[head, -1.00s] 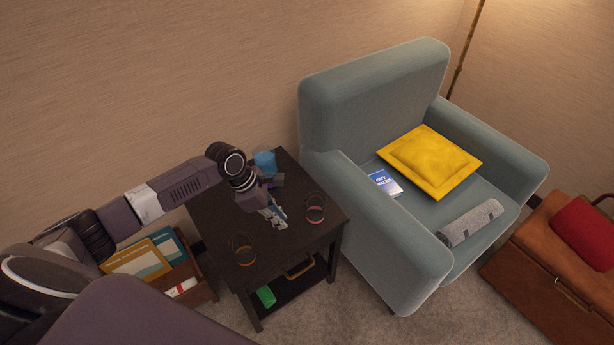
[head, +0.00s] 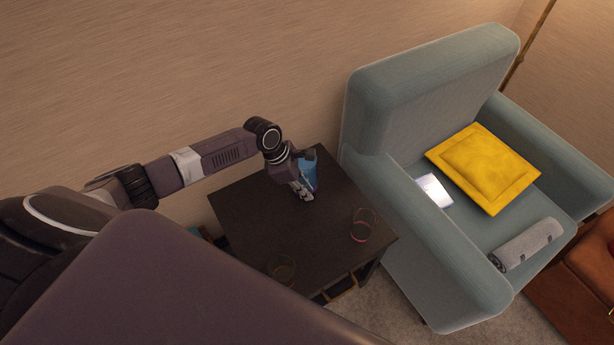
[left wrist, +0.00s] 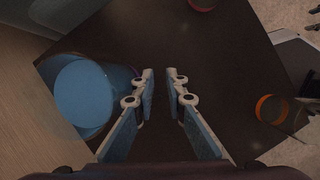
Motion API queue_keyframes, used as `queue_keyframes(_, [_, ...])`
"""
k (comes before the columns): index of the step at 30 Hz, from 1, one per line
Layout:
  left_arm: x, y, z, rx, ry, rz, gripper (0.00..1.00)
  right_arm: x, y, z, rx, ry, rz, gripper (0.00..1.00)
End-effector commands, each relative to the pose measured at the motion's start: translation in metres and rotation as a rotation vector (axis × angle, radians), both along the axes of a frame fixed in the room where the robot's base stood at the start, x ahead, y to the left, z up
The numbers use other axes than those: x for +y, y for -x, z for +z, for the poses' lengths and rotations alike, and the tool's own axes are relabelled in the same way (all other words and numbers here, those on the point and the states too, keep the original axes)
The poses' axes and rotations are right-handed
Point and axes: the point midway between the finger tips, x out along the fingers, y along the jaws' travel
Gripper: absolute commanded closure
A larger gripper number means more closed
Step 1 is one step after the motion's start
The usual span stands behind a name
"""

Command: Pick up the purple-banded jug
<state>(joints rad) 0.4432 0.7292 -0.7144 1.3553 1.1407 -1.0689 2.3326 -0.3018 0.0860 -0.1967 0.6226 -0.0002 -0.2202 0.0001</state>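The purple-banded jug (head: 309,172) is a clear vessel with blue contents, on the dark side table's far part, partly hidden by my left gripper (head: 304,191). A bit of purple shows low on it. In the left wrist view the jug (left wrist: 84,95) is left of the fingers, its blue round top facing the camera. My left gripper (left wrist: 163,78) has its two fingers apart with a narrow empty gap. The jug is beside the fingers, not between them; I cannot tell whether they touch. My right gripper is not in view.
A pink-banded glass (head: 362,226) stands near the table's right edge, an orange-banded glass (head: 281,270) near the front. The middle of the dark table (head: 270,220) is clear. A blue-grey armchair (head: 410,230) stands close on the right; the wall is behind.

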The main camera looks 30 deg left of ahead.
Motion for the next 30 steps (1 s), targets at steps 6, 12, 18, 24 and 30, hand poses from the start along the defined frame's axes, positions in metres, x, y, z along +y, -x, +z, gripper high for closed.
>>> queue_keyframes(6, [-0.004, -0.002, -0.015, 0.0, -0.001, 0.0, 0.88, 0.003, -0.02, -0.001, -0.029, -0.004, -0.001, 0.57])
queue_keyframes(12, [-0.004, -0.002, -0.015, 0.0, -0.001, 0.0, 0.91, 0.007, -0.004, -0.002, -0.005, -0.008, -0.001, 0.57])
queue_keyframes(18, [-0.004, -0.002, -0.014, 0.001, -0.001, 0.001, 1.0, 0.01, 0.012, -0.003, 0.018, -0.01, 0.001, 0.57])
queue_keyframes(24, [-0.004, -0.002, -0.015, 0.002, 0.0, 0.001, 1.0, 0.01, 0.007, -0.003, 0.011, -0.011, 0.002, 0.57])
queue_keyframes(30, [-0.005, -0.005, -0.012, -0.006, 0.002, 0.001, 1.0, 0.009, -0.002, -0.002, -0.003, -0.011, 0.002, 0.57])
